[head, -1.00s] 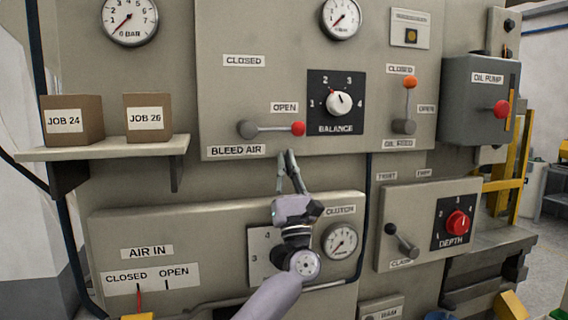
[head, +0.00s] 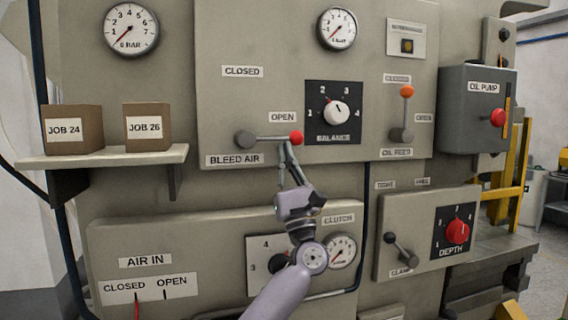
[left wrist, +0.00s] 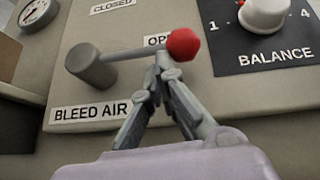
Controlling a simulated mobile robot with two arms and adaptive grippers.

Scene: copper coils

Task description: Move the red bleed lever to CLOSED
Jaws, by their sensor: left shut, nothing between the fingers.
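The bleed air lever has a grey pivot (head: 246,139), a thin rod and a red ball knob (head: 296,138). It lies horizontal, pointing right, just under the OPEN label (head: 283,117). The CLOSED label (head: 243,71) is above the pivot. My left gripper (head: 286,147) is shut and empty, its fingertips just below the rod near the knob. In the left wrist view the fingertips (left wrist: 163,62) meet under the rod, beside the red knob (left wrist: 183,44); I cannot tell whether they touch. My right gripper is not in view.
The BALANCE dial (head: 336,112) is close to the right of the knob. The orange-knobbed oil feed lever (head: 407,92) is farther right. A shelf (head: 105,158) with two boxes is at left. Panel space between pivot and CLOSED label is clear.

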